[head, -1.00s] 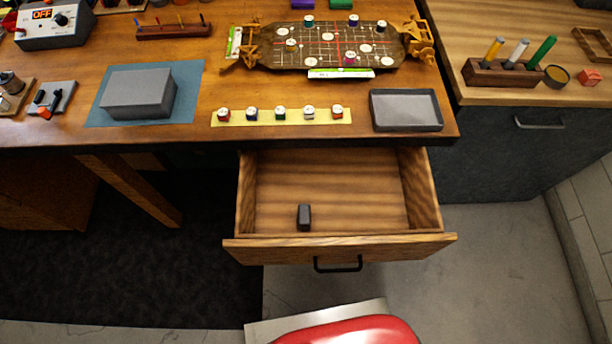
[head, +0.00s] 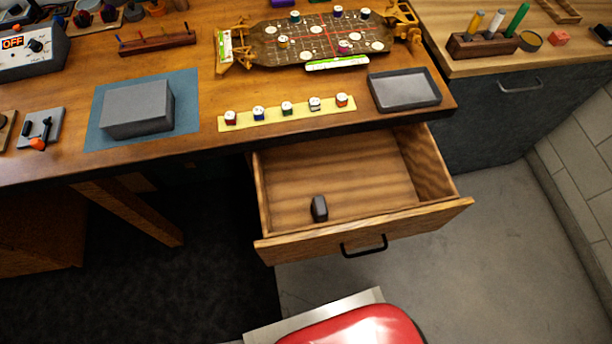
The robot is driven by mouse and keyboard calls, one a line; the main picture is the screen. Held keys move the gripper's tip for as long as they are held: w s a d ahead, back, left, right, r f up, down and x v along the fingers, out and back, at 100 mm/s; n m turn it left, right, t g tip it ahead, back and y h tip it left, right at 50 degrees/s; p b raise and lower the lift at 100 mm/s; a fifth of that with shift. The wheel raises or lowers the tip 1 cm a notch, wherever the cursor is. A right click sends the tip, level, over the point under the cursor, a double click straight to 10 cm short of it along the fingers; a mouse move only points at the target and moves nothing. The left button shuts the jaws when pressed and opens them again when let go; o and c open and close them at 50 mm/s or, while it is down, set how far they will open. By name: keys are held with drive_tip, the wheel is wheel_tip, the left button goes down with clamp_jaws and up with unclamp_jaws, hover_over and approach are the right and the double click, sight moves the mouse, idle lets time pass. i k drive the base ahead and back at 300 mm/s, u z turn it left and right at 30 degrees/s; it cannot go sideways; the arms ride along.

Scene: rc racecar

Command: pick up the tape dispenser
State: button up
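I cannot make out a thing that is clearly a tape dispenser. A small dark grey block-like object (head: 319,208) lies alone in the open wooden drawer (head: 432,168), near its front panel. It is too small to tell what it is. My gripper is not in view, so its place relative to the drawer is hidden.
The wooden workbench (head: 205,146) above the drawer holds a grey box (head: 137,108), a yellow strip of small jars (head: 272,117), a dark tray (head: 404,90) and a brown chassis board (head: 270,48). Pale floor (head: 480,250) lies clear at the right.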

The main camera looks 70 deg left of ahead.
sight(319, 203)
drive_tip(key=u, duration=0.05)
drive_tip(key=k, duration=1.15)
drive_tip(key=u, duration=2.45)
drive_tip(key=i, duration=0.95)
drive_tip(key=u, duration=0.05)
